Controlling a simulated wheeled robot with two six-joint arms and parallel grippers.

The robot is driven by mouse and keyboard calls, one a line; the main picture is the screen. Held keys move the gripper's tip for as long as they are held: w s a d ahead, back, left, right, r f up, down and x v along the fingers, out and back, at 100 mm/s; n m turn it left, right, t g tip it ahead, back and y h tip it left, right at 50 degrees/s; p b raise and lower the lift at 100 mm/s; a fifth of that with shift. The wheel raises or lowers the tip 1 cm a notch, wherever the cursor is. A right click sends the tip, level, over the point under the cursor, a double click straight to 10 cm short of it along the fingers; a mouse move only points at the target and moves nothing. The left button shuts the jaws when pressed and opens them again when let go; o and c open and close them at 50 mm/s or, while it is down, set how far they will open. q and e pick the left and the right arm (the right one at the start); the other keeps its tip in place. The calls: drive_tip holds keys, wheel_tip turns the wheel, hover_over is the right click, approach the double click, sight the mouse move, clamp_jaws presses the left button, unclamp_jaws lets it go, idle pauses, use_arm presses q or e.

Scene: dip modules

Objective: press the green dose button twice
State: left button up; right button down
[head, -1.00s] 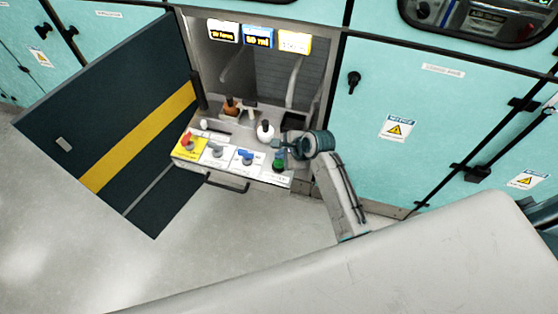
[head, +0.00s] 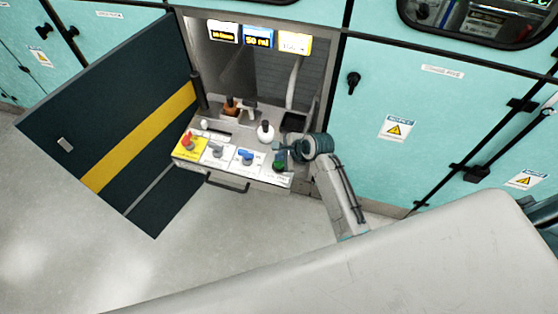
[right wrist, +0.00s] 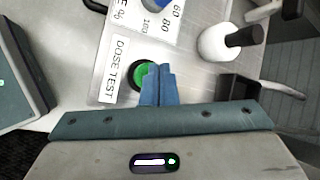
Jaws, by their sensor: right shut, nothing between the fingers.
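The green dose button (head: 279,166) sits at the right end of the control panel (head: 262,174) in the open cabinet. In the right wrist view the green button (right wrist: 141,74) has a black ring and stands beside a "DOSE TEST" label (right wrist: 115,70). My right gripper (head: 279,148) is shut and empty, with its fingertips right by the button. In the right wrist view its blue fingertips (right wrist: 160,72) overlap the button's right part. I cannot tell whether they touch it. My left gripper is not in view.
The panel also holds a red knob (head: 188,142) on yellow, a grey knob (head: 216,151) and a blue knob (head: 246,157). A white bottle with a dark top (head: 265,132) stands behind. Three small displays (head: 258,37) hang above. The dark cabinet door (head: 110,120) stands open at left.

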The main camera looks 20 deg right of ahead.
drive_tip(key=shift+f, duration=0.6)
idle(0.4)
idle(0.3)
drive_tip(key=shift+r+p, duration=1.05)
drive_tip(key=shift+p, duration=0.3)
wheel_tip(320, 180, up, 5)
drive_tip(key=p, duration=0.6)
drive_tip(key=shift+r, duration=0.1)
